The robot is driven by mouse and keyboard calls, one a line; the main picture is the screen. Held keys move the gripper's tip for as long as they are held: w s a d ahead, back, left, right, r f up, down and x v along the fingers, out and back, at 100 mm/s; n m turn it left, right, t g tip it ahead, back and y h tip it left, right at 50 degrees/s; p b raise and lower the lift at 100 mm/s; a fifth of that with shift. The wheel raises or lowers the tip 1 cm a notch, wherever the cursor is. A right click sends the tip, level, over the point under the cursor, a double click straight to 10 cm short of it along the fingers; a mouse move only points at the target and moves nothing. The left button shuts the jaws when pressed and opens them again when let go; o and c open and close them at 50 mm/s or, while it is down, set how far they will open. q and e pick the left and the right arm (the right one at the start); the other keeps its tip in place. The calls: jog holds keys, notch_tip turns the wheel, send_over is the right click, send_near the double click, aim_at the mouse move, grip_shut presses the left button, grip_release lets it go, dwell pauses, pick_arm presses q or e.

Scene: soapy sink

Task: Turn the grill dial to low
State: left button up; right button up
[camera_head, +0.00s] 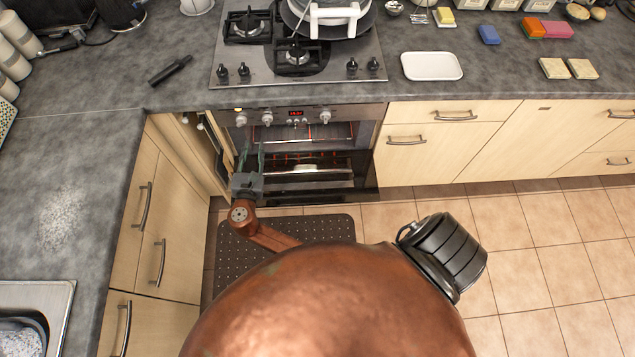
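The oven (355,113) is built in under the hob, with a control strip along its top edge. On the strip are a left dial (240,119), a second dial (267,118), a red lit display (296,114) and a right dial (325,118). I cannot read any markings, so which one is the grill dial cannot be told. My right gripper (252,150) is in front of the oven's left side, just below the two left dials. Its two fingers are apart with nothing visible between them. My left gripper is not in view.
The hob (340,62) above holds pans and has its own knobs. Left cabinets (150,215) stand close beside my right gripper. A dark perforated mat (335,228) lies on the tiled floor. Drawers (440,125) line the right. My large copper arm link hides the lower middle.

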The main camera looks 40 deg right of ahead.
jog(key=s+d+f+m+g+y, duration=0.1)
jog(key=s+d+f+m+g, duration=0.1)
jog(key=s+d+f+m, duration=0.2)
jog(key=s+d+f+m+g+p, duration=0.1)
jog(key=s+d+f+m+g, duration=0.1)
jog(key=s+d+f+m, duration=0.2)
jog(key=s+d+f+m+g+y, duration=0.1)
jog(key=s+d+f+m+g, duration=0.1)
jog(key=s+d+f+m, duration=0.2)
jog(key=shift+s+d+f+g+y+p, duration=0.15)
jog(key=shift+s+d+f, duration=0.2)
jog(key=shift+s+f, duration=0.35)
jog(key=shift+s+d+f+g+y+p, duration=0.1)
jog(key=shift+s+d+f, duration=0.25)
jog(key=shift+s+f, duration=0.35)
jog(key=shift+s+d+f+g+y+p, duration=0.15)
jog(key=shift+s+d+f, duration=0.3)
jog(key=shift+s, duration=0.45)
jog(key=shift+a, duration=0.1)
